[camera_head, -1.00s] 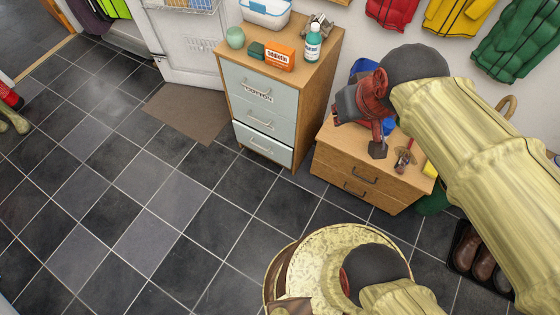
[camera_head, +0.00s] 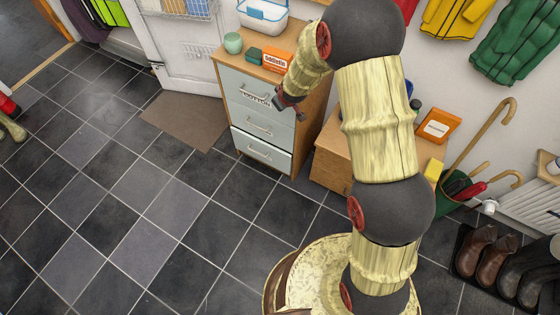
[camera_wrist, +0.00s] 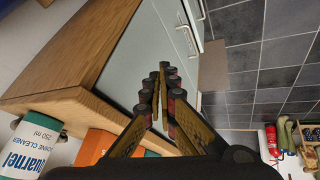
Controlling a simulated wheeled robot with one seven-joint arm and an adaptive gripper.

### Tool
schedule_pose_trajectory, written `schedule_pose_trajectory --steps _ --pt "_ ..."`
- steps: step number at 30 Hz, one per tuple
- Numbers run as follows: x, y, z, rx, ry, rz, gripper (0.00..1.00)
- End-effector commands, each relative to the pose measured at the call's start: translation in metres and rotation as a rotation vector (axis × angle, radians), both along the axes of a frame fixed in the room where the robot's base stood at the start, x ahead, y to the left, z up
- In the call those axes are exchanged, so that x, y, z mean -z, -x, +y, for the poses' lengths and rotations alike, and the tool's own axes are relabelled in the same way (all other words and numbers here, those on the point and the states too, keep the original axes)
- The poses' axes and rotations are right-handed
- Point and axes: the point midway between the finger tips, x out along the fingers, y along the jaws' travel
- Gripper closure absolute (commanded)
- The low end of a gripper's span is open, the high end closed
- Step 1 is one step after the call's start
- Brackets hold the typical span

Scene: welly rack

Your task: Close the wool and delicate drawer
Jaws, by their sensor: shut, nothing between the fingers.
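The drawer cabinet (camera_head: 308,88) is wooden with three pale blue-grey fronts and metal handles. The top drawer (camera_head: 240,84) has a partly hidden dark label. The middle drawer (camera_head: 262,125) lies below it. The bottom drawer (camera_head: 262,150) seems to stand out slightly from the others. I cannot read which is the wool and delicate drawer. My gripper (camera_head: 284,103) is shut and empty, in front of the right side of the upper drawers. In the wrist view my gripper's fingertips (camera_wrist: 164,72) meet over a pale drawer front (camera_wrist: 150,50); contact cannot be told.
An orange box (camera_head: 276,60), a green cup (camera_head: 233,43) and a white-and-blue tub (camera_head: 263,15) stand on the cabinet. A white bottle (camera_wrist: 30,145) shows in the wrist view. A low wooden chest (camera_head: 328,160) stands to the right. The tiled floor (camera_head: 150,210) in front is clear.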

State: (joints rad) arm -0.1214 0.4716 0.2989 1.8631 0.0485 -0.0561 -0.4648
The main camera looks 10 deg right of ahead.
Motion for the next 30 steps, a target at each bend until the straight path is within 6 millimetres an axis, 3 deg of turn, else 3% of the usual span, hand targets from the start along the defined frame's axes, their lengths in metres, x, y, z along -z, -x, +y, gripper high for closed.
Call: schedule_pose_trajectory --steps 1,7,14,20,24,30 --pt "0.034 -0.007 0.004 -0.025 0.014 -0.006 1.0" --pt "0.134 -0.03 0.017 -0.119 0.072 -0.081 1.0" --pt "0.253 -0.025 0.027 -0.222 0.148 -0.161 1.0" --pt "0.359 0.008 0.03 -0.313 0.228 -0.238 1.0" --pt "0.427 0.046 0.028 -0.376 0.288 -0.292 1.0" --pt "0.506 0.116 0.019 -0.462 0.38 -0.371 1.0"
